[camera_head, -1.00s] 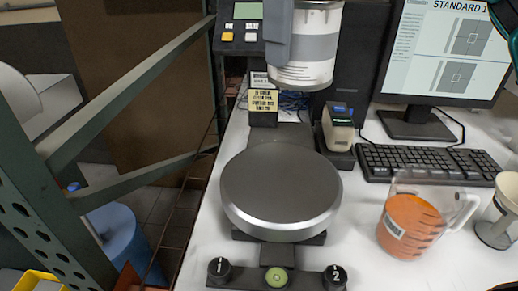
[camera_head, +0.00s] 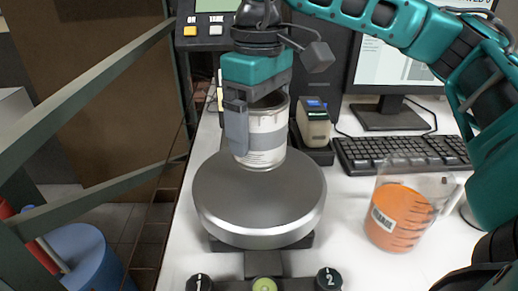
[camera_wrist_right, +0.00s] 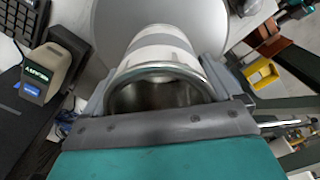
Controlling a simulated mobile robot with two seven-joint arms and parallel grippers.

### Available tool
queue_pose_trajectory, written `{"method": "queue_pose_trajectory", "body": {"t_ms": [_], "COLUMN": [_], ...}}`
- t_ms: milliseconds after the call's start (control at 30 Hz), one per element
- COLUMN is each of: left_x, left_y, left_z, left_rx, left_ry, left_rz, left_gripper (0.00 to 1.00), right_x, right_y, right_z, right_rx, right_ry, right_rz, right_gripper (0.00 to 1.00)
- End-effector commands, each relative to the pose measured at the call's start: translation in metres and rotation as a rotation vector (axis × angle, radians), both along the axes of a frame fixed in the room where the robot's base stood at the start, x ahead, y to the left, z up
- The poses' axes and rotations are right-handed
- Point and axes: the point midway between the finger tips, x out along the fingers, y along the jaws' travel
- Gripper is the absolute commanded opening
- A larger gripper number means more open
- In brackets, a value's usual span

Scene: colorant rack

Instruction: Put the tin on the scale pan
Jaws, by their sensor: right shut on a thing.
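The tin (camera_head: 266,138) is a pale can with a grey band, held upright by my right gripper (camera_head: 258,122). The gripper is shut on its sides, with one finger in front of the tin. The scale pan (camera_head: 258,205) is a round, grey metal disc. In the head view the tin's base overlaps the pan's far part; I cannot tell whether it touches. In the right wrist view the open-topped tin (camera_wrist_right: 162,47) sits between the fingers, with the pan (camera_wrist_right: 107,22) beyond it. My left gripper is not in view.
A measuring jug with orange liquid (camera_head: 398,215) stands right of the pan. A small device (camera_head: 313,128) in a black stand is close behind the pan on the right. A keyboard (camera_head: 400,152) and monitor stand further back. A green metal frame (camera_head: 80,120) is on the left.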

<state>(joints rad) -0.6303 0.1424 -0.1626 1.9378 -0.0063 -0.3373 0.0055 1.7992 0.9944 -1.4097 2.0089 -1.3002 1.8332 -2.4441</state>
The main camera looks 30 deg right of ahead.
Motion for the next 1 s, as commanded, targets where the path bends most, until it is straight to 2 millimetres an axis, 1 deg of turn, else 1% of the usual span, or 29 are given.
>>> {"method": "queue_pose_trajectory", "body": {"t_ms": [67,233,333,433,633,767,800,867,1000], "left_x": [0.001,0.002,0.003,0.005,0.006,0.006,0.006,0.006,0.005], "left_y": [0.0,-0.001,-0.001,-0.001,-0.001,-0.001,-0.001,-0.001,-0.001], "left_z": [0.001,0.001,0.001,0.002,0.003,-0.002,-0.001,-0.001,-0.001], "left_rx": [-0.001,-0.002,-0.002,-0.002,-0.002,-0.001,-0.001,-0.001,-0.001], "left_ry": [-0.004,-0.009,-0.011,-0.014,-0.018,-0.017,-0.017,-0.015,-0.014], "left_rz": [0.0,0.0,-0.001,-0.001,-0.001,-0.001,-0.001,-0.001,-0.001], "left_gripper": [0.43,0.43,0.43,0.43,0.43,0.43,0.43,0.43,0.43], "right_x": [0.0,0.0,0.0,0.0,0.0,0.0,0.0,0.0,0.0], "right_y": [0.0,0.0,0.0,0.0,0.0,0.0,0.0,0.0,0.0], "right_z": [-0.005,-0.031,-0.042,-0.046,-0.046,-0.05,-0.049,-0.049,-0.049], "right_rx": [0.001,-0.001,0.001,0.001,0.001,0.001,0.001,0.001,0.001], "right_ry": [-0.001,0.003,0.001,-0.001,-0.001,-0.001,-0.001,-0.001,-0.001], "right_rz": [-0.001,0.0,0.001,0.001,0.001,0.0,0.0,0.0,0.0], "right_gripper": [0.61,0.61,0.61,0.61,0.61,0.61,0.94,0.99,1.0]}}
